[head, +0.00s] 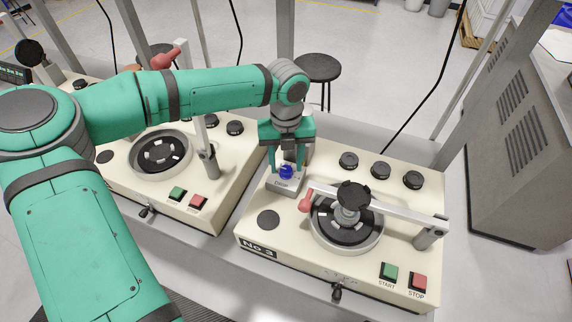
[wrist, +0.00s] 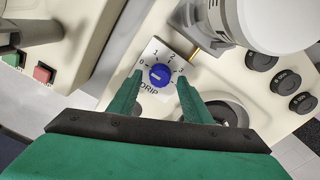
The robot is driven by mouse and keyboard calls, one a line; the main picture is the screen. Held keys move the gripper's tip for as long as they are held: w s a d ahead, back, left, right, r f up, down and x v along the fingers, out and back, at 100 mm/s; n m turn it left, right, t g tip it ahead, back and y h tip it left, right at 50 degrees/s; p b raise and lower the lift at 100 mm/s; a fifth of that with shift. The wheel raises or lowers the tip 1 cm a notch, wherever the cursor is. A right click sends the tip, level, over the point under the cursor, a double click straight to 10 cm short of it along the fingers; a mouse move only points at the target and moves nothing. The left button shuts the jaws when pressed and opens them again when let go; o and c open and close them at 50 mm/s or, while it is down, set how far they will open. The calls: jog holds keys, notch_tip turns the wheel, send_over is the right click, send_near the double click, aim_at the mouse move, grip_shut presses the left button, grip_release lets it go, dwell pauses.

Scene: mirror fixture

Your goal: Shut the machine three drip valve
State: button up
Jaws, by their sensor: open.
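The machine marked No 3 (head: 259,250) is a cream box on the right in the head view. Its drip valve is a blue knob (head: 286,172) on a grey block labelled DRIP (head: 284,186). In the wrist view the blue knob (wrist: 159,76) sits at the centre of a white dial plate (wrist: 150,58) with numbers from 0 up. A pale mark on the knob points roughly left, near the 0 side. My gripper (head: 287,165) points down over the knob. In the wrist view my gripper (wrist: 157,88) is open, one finger on each side of the knob; contact cannot be told.
A red-handled lever arm (head: 385,209) spans machine three's round plate just right of the valve. Black knobs (head: 381,170) line its back edge; green START (head: 389,272) and red STOP (head: 417,281) buttons sit at front. A similar machine (head: 226,163) stands left. A brass fitting (wrist: 195,52) is beside the dial.

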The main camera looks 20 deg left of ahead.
aim_at(286, 169)
notch_tip(286, 169, up, 10)
jog(key=shift+f, duration=0.25)
dwell(0.6)
